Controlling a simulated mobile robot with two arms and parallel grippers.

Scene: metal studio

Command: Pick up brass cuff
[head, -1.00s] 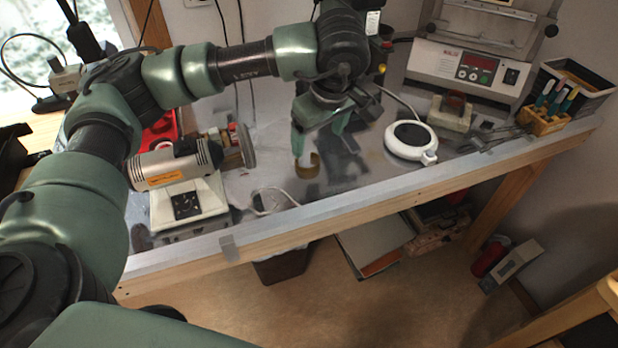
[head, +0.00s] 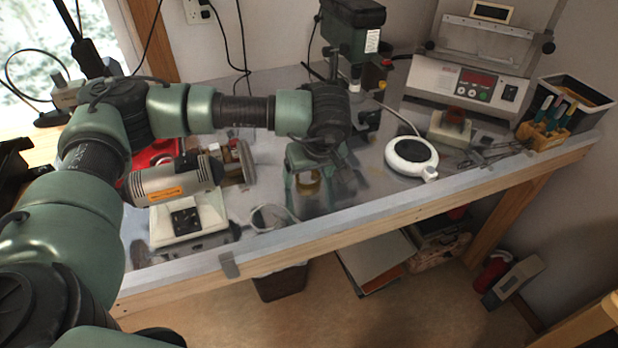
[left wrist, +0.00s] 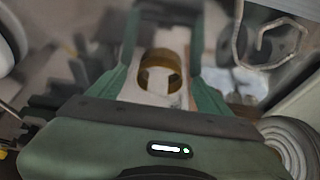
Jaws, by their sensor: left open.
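The brass cuff (head: 308,188) is a small open ring on the metal bench top, near the front middle of the bench. My left gripper (head: 309,195) is open and low over the bench, with its green fingers on either side of the cuff. In the left wrist view, the cuff (left wrist: 161,58) sits between the two spread fingers of the left gripper (left wrist: 164,45), with gaps visible at its sides. Whether the fingertips touch the bench cannot be told. My right gripper is not in view.
A round white device (head: 411,156) lies to the right. A controller box (head: 472,82) and a tool block (head: 543,133) stand further right. The bench's front edge (head: 350,215) is close.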

